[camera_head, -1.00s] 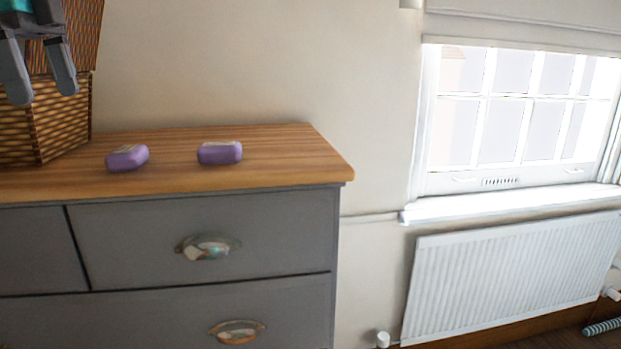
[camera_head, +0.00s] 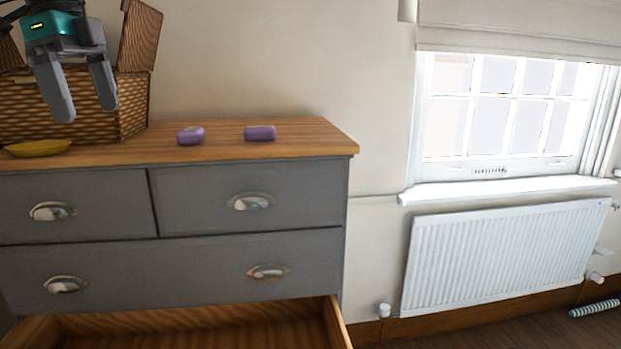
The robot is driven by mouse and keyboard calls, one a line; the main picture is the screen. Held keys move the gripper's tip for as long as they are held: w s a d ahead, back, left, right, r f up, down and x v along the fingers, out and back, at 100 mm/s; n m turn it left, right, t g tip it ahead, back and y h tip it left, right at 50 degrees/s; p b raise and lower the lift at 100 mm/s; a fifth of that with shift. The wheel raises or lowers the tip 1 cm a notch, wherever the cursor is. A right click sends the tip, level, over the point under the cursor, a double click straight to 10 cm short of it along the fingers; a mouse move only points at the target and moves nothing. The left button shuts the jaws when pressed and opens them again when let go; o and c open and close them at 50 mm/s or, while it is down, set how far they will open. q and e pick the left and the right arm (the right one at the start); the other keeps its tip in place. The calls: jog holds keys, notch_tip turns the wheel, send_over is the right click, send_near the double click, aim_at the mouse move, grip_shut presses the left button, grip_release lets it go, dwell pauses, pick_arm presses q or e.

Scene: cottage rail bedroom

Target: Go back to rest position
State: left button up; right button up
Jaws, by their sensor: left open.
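My left gripper (camera_head: 88,112) is at the upper left, with its two grey fingers pointing down, apart and empty. It shows in front of the wicker basket (camera_head: 128,108), whose lid (camera_head: 138,35) stands open on top of the dresser (camera_head: 250,152). My right gripper is not in the picture. Two purple soap-like bars lie on the dresser top to the right of the basket, the left one (camera_head: 190,137) and the right one (camera_head: 260,133). The inside of the basket is hidden.
A yellow dish-like thing (camera_head: 38,148) lies at the dresser's front left. A lower drawer (camera_head: 335,322) is pulled open at the bottom. A white radiator (camera_head: 500,255) stands below the window (camera_head: 500,115) at the right. A striped roll (camera_head: 594,308) lies on the floor.

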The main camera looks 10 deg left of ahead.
pick_arm(q)
jog(key=w+d+f+m+g+h, duration=0.1)
jog(key=w+d+f+m+h, duration=0.25)
jog(key=d+f, duration=0.8)
jog(key=w+d+f+m+g+h, duration=0.2)
jog(key=w+d+f+m, duration=0.25)
jog(key=d+f, duration=0.75)
jog(key=s+d+f+n+t+h, duration=0.1)
jog(key=s+d+f+h, duration=0.25)
jog(key=d, duration=0.45)
jog(key=s+d+f+t+h, duration=0.25)
jog(key=d+h, duration=0.25)
jog(key=d, duration=0.3)
jog(key=s+d+f+n+t+h, duration=0.1)
jog(key=s+d+f+h, duration=0.3)
jog(key=d, duration=0.4)
jog(key=s+a+f+n+t+y, duration=0.1)
jog(key=a+f+n+t+y, duration=1.15)
jog(key=n, duration=0.35)
jog(key=s+a+f+n+g+y, duration=0.3)
jog(key=s+a+f+y, duration=0.2)
jog(key=s+a+f, duration=0.7)
jog(key=shift+s+a+f+g, duration=0.15)
jog(key=shift+s+a+g, duration=0.15)
jog(key=shift+s+a, duration=0.55)
